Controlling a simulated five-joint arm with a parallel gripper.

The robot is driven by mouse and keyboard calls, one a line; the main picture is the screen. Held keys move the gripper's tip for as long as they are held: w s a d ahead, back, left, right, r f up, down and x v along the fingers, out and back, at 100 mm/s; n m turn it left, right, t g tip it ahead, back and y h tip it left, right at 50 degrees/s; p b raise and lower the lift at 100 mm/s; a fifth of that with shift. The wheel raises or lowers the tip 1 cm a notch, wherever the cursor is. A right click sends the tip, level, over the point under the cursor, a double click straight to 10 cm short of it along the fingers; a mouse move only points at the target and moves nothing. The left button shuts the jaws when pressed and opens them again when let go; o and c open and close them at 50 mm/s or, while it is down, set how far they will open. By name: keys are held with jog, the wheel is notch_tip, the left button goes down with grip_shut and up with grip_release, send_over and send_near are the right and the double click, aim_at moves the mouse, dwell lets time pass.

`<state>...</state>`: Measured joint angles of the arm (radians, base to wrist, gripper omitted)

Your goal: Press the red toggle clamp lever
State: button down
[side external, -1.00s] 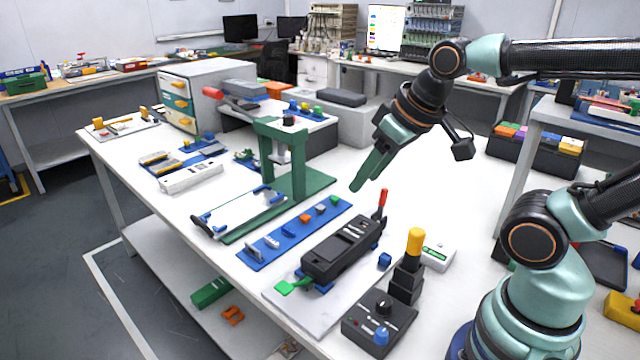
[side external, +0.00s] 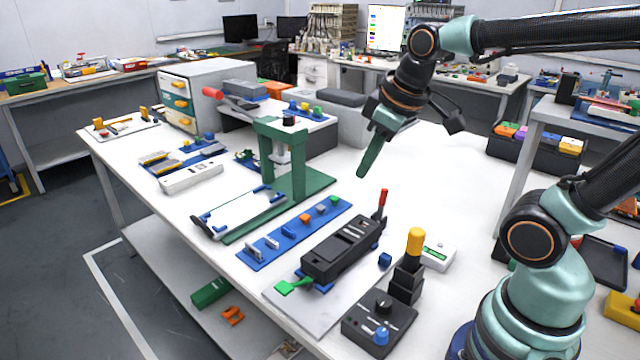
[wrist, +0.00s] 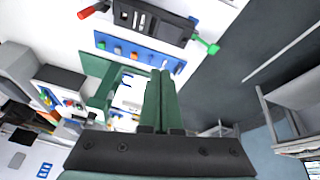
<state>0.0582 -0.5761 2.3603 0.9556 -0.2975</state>
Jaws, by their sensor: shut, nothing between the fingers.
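The red lever (side external: 383,198) stands upright at the back right end of a black fixture (side external: 340,248) on a pale plate. In the wrist view the red lever (wrist: 86,13) is at the top left, at one end of the black fixture (wrist: 150,18). My gripper (side external: 362,175) has green fingers closed together, with nothing visible between them. It hangs above the table, behind and a little left of the red lever, apart from it. In the wrist view the shut fingers (wrist: 161,75) point up towards the blue strip.
A green press (side external: 290,165) stands left of my gripper. A blue strip with small coloured parts (side external: 300,232) lies before it. A yellow-topped handle (side external: 414,245) rises right of the fixture, near a white box (side external: 438,256). The table behind the lever is clear.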

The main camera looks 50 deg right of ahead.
jog(key=w+d+f+n+g, duration=0.4)
jog(key=w+d+n, duration=0.4)
jog(key=d+n, duration=0.3)
jog(key=shift+w+d+f+n+g, duration=0.2)
jog(key=shift+d+f+n+g, duration=0.25)
jog(key=shift+n, duration=0.55)
jog(key=shift+f, duration=0.15)
send_near(382, 203)
jog(key=a+f, duration=0.2)
jog(key=w+a+f, duration=0.1)
jog(key=a+f, duration=0.2)
jog(key=shift+w+f, duration=0.1)
jog(key=shift+w, duration=0.05)
jog(key=d, duration=0.3)
jog(key=shift+s+d+f, duration=0.35)
jog(key=shift+d, duration=0.05)
